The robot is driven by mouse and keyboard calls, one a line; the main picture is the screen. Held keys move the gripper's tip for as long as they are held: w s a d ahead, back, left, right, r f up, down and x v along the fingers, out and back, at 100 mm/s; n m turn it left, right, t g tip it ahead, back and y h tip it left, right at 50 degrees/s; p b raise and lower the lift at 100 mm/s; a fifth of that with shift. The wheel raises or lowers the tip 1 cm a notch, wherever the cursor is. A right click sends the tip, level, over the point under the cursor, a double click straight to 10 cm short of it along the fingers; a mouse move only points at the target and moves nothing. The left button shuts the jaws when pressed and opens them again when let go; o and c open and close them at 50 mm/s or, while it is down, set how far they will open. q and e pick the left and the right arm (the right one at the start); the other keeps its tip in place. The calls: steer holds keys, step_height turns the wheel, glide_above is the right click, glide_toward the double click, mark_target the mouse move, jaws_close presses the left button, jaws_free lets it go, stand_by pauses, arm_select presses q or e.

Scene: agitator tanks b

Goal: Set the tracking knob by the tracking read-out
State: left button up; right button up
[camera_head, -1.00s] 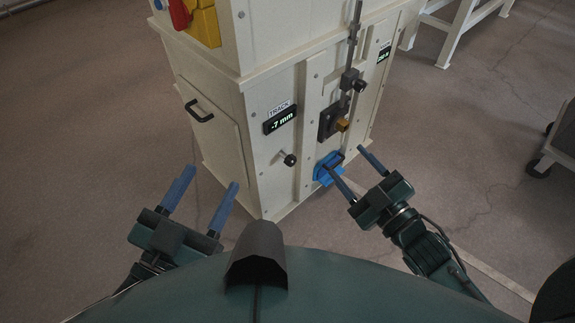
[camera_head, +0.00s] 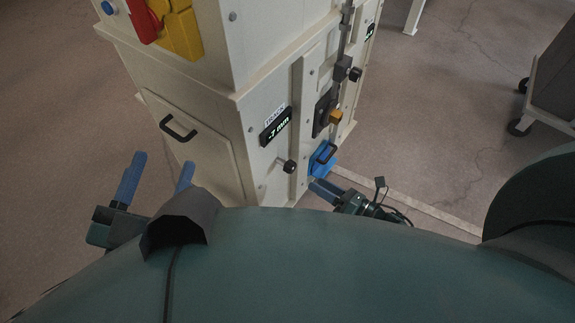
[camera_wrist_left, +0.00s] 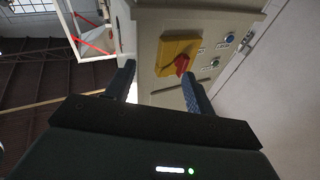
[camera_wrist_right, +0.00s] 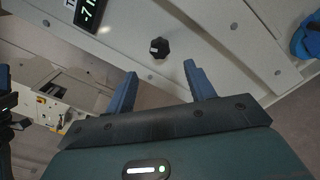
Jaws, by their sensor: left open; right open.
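The tracking read-out (camera_head: 276,125) is a black display under a TRACK label on the cream cabinet; it reads about -7 mm. The tracking knob (camera_head: 289,166) is a dark knob on a short shaft just below it. In the right wrist view the black knob (camera_wrist_right: 159,47) and part of the read-out (camera_wrist_right: 89,12) show beyond my right gripper (camera_wrist_right: 158,88), which is open, empty and apart from the knob. In the head view my right gripper (camera_head: 322,189) is low, right of the knob. My left gripper (camera_head: 158,178) is open and empty, left of the cabinet.
A blue part with a dark handle (camera_head: 322,160) sits low on the cabinet, right of the knob. A yellow plate with a red switch (camera_head: 176,22) is higher up. A black door handle (camera_head: 178,128) juts from the left face. A wheeled cart (camera_head: 548,95) stands right.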

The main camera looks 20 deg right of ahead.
steer(key=b+x, duration=0.2)
steer(key=x, duration=0.7)
steer(key=shift+w+a, duration=0.2)
steer(key=shift+w, duration=0.05)
steer(key=shift+w+a, duration=0.3)
steer(key=shift+w, duration=0.1)
arm_select(q)
steer(key=shift+w+r+m+t+h, duration=0.25)
steer(key=shift+r+m+t+h, duration=0.05)
steer(key=shift+r+h, duration=0.35)
arm_select(e)
steer(key=c, duration=1)
steer(key=shift+o, duration=0.2)
steer(key=shift+m, duration=0.4)
